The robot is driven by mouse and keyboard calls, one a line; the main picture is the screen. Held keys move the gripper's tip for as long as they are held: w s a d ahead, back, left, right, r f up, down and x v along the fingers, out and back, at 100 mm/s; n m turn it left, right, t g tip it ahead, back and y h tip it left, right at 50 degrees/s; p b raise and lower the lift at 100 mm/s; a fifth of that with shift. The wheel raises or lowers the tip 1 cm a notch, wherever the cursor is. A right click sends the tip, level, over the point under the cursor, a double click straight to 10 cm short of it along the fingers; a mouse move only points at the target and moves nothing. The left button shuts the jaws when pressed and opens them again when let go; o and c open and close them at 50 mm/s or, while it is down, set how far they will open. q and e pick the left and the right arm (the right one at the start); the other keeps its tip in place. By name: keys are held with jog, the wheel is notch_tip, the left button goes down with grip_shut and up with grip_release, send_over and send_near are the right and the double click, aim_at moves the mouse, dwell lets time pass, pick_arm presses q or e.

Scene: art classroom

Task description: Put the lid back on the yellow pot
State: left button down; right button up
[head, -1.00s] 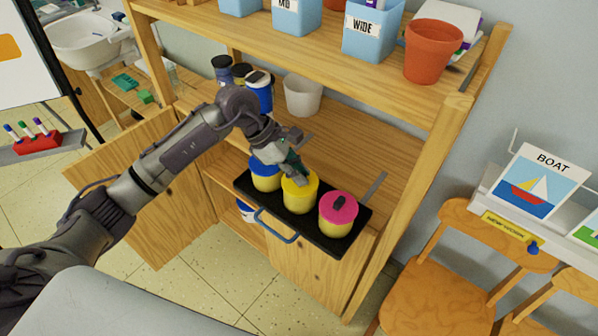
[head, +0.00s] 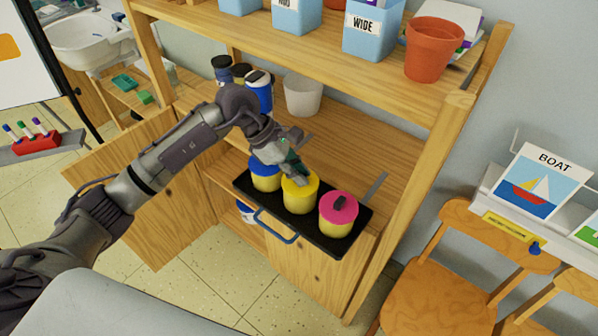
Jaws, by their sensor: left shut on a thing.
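The yellow pot (head: 299,203) stands in the middle of a black tray (head: 262,210), between two other pots. A yellow lid (head: 311,187) sits at the top of it, level with its rim as far as I can see. My left gripper (head: 300,179) reaches down from the left and is shut on the lid's top, hiding its knob. I cannot tell whether the lid is fully seated. My right gripper is not in view.
A blue-lidded pot (head: 266,178) stands close on the left and a pink-lidded pot (head: 338,218) close on the right. The wooden shelf above holds blue bins (head: 372,30) and a terracotta pot (head: 432,50). A white cup (head: 303,95) and bottles stand behind.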

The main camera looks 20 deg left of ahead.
pick_arm(q)
jog(key=c, duration=0.6)
grip_release()
jog(key=shift+r, duration=0.15)
jog(key=shift+r+p, duration=1.55)
jog(key=shift+r, duration=1.8)
grip_shut()
